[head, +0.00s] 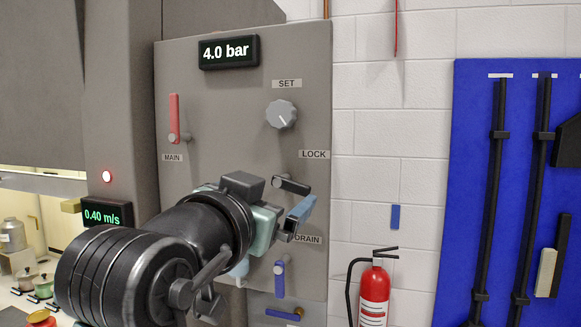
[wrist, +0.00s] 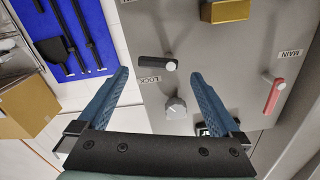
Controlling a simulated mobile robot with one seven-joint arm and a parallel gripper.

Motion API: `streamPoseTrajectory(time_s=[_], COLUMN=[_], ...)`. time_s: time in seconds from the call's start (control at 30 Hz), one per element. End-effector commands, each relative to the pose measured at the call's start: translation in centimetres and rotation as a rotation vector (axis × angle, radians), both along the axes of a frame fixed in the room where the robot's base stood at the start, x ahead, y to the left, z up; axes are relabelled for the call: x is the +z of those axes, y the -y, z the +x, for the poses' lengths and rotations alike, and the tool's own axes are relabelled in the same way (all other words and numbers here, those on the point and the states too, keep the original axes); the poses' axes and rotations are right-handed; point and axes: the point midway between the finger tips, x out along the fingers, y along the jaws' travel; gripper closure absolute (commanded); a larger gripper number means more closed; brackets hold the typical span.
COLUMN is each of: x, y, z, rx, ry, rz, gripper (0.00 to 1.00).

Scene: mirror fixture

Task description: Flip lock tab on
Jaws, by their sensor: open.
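The lock tab (head: 293,186) is a short dark lever with a paler round end, on the grey panel just below the LOCK label (head: 314,154). It lies roughly sideways. In the wrist view the tab (wrist: 155,65) shows between my fingertips, beside the LOCK label (wrist: 149,80). My gripper (wrist: 160,75) is open and empty, one blue finger on each side of the tab in the picture. In the head view my gripper (head: 297,212) is in front of the panel, just below the tab. I cannot tell whether a finger touches it.
The grey SET knob (head: 281,114) is above the tab, and the red MAIN lever (head: 174,118) is up left. A blue DRAIN lever (head: 280,270) is below my gripper. A gold block (wrist: 225,10) sticks out from the panel. A red extinguisher (head: 374,293) stands right.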

Motion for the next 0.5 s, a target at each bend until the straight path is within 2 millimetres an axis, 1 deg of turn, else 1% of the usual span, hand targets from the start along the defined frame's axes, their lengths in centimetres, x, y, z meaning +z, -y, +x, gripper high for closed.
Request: streamPoseTrajectory(time_s=[0.03, 0.2, 0.33, 0.5], x=[0.5, 0.4, 0.3, 0.0], y=[0.5, 1.4, 1.8, 2.0], z=[1.1, 4.0, 5.3, 6.0], rx=[-0.002, 0.0, -0.001, 0.001], ry=[-0.004, -0.002, -0.001, 0.001], rz=[-0.001, 0.0, -0.001, 0.001], gripper=[0.0, 0.0, 0.0, 0.0])
